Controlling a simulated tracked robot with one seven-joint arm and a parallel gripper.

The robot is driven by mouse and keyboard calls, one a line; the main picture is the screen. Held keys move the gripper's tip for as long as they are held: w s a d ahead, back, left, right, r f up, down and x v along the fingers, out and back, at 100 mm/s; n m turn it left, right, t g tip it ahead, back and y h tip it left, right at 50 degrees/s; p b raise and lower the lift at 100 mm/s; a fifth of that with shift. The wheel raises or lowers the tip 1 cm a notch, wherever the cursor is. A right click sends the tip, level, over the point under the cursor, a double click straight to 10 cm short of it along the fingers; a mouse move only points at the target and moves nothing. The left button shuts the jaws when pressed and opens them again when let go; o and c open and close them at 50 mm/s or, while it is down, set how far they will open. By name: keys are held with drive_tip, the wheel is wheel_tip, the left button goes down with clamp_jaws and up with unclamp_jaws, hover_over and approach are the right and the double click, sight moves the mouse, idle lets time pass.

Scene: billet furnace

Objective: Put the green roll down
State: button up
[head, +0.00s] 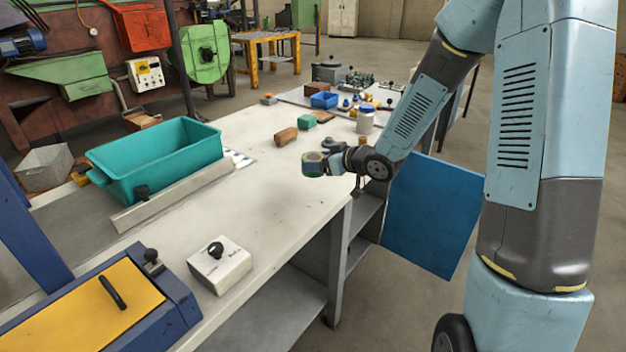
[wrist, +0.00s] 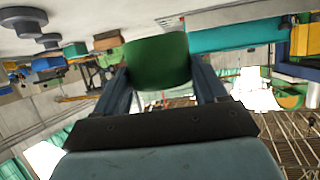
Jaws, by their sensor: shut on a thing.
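The green roll (wrist: 158,62) sits between the two fingers of my gripper (wrist: 163,88) in the wrist view, and the fingers are shut on it. In the head view the roll (head: 313,164) shows at the end of my gripper (head: 331,164), over the white bench top (head: 262,205) near its right edge. The roll looks to be a little above the bench, but I cannot tell the exact gap. The wrist view looks tilted or upside down, with the bench along its top.
A teal bin (head: 158,165) stands at the left behind a pale rail. A brown block (head: 286,136), a green block (head: 307,122) and a jar (head: 365,121) stand beyond my gripper. A white switch box (head: 219,265) sits in front. The bench between is clear.

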drive_tip(key=w+a+f, duration=0.2)
drive_tip(key=f, duration=0.1)
drive_tip(key=w+f, duration=0.1)
drive_tip(key=f, duration=0.1)
drive_tip(key=shift+a+f, duration=0.1)
drive_tip(key=shift+a, duration=0.3)
drive_tip(key=shift+f, duration=1.35)
drive_tip(key=shift+f, duration=0.1)
drive_tip(key=o, duration=1.1)
drive_tip(key=shift+d, duration=0.1)
